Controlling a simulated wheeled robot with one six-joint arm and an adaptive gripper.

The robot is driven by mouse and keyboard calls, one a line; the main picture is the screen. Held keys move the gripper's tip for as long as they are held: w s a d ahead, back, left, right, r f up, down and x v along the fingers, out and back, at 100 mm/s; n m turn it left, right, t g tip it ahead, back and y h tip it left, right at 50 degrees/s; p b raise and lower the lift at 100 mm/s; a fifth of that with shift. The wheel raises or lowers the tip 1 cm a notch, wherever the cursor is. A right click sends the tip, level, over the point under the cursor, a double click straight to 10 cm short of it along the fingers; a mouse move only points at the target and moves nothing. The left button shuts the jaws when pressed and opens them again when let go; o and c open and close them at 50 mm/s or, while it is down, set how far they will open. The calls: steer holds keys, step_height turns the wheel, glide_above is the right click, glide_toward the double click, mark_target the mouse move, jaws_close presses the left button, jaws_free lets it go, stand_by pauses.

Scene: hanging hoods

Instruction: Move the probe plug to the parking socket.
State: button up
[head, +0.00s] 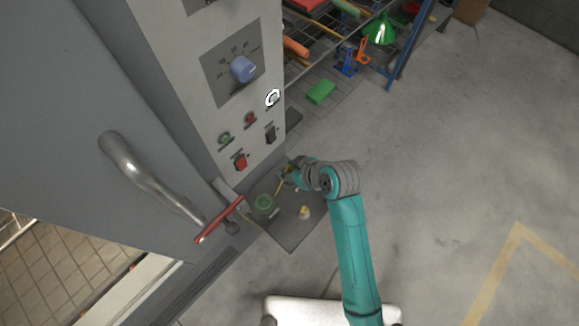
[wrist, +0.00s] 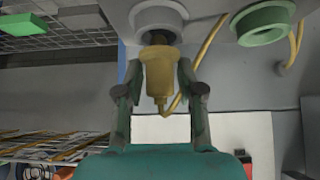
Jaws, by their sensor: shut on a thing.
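My gripper (wrist: 158,100) is shut on the brass-yellow probe plug (wrist: 158,75), with one finger on each side of it. The plug's dark end points at a grey ring socket (wrist: 172,17) in the wrist view; I cannot tell whether it is inside or just in front of it. A green ring socket (wrist: 263,36) sits to the right, apart from the plug. A yellow cable (wrist: 209,42) runs from the plug's lower end. The plug is hard to make out there.
The panel (head: 215,130) has a blue knob (head: 243,69) and several buttons. A red bar (head: 219,220) and a curved metal door handle (head: 145,175) stand left of the plate. A small yellowish piece (head: 304,212) is on the plate. Shelves are behind; the floor at right is clear.

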steer(key=shift+f, duration=0.55)
steer(key=o, duration=1.2)
steer(key=v, duration=1.2)
